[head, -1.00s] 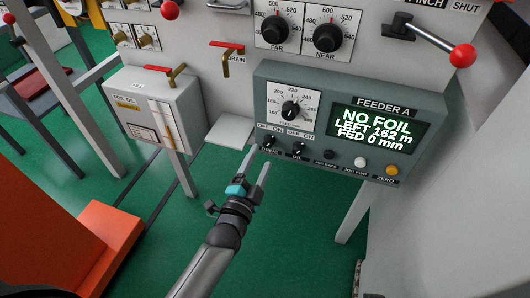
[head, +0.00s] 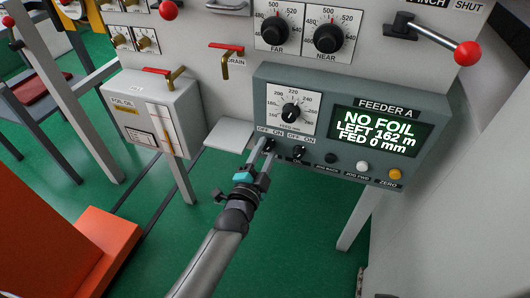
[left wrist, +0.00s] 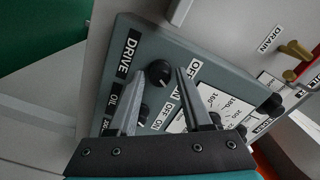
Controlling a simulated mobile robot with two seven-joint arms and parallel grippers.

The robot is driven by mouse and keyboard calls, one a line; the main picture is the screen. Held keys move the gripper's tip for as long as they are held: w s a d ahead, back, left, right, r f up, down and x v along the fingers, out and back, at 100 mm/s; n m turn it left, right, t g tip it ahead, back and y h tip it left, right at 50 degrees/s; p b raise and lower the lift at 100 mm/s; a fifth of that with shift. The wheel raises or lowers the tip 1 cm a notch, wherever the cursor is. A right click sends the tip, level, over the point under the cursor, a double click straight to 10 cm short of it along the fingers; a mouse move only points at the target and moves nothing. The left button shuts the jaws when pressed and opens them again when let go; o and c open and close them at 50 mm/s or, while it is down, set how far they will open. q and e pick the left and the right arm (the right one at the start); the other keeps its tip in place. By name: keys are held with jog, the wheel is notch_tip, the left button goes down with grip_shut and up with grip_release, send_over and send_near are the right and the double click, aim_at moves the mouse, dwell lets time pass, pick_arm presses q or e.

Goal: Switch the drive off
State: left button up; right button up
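The feeder panel (head: 312,165) is a grey box with a lit screen reading "NO FOIL". At its lower left is the small black DRIVE knob, mostly covered by my left gripper (head: 264,144) in the head view. In the left wrist view the DRIVE knob (left wrist: 159,74) shows with its label beside it and a light mark on its face. My left gripper (left wrist: 159,71) is open, one fingertip on each side of the knob, with small gaps seen. I cannot tell whether the knob points to OFF or ON. My right gripper is in neither view.
The OIL knob (head: 299,153) sits close to the right of DRIVE, then dark, white and yellow buttons. A large feed dial (head: 291,111) is above. A white shelf (head: 231,134) and a foil oil box (head: 155,112) stand to the left. A red-ball lever (head: 467,54) is at upper right.

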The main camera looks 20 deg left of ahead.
pick_arm(q)
grip_shut()
dwell(0.3)
jog(key=shift+n, duration=0.3)
jog(key=shift+p, duration=0.4)
jog(key=shift+r+n+p, duration=0.1)
jog(key=shift+n+p, duration=0.3)
jog(key=shift+n, duration=0.4)
jog(key=n+p, duration=0.1)
jog(key=n, duration=0.2)
jog(key=shift+n, duration=0.4)
jog(key=shift+n+p, duration=0.65)
jog(key=shift+n, duration=2.25)
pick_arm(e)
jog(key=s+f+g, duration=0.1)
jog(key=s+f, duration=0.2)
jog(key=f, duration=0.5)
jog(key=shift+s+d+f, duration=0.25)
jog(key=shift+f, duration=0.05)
pick_arm(q)
jog(key=shift+p, duration=0.3)
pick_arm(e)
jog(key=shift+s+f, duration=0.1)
